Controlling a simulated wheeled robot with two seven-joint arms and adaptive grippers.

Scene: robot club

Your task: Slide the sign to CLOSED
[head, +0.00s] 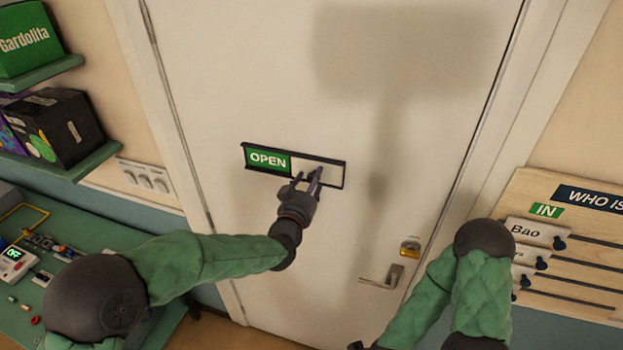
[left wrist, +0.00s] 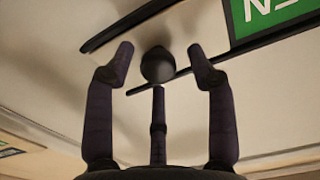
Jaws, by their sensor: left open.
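The sign is a dark-framed holder (head: 344,176) on the white door, tilted in the head view. Its left part shows a green OPEN panel (head: 267,160); its right part is a pale cover. The green panel's edge also shows in the left wrist view (left wrist: 285,12). A dark round knob (left wrist: 157,66) stands out from the sign. My left gripper (head: 309,176) is at the sign's right part, partly hiding it. Its fingers are open, with the knob between the fingertips and gaps on both sides. My right arm is at lower right; its gripper is outside the picture.
The door has a lever handle (head: 384,279) and a brass lock (head: 410,246) below right of the sign. A name board (head: 584,212) hangs at the right. Shelves with boxes (head: 55,125) and a cluttered green bench (head: 100,240) are at the left.

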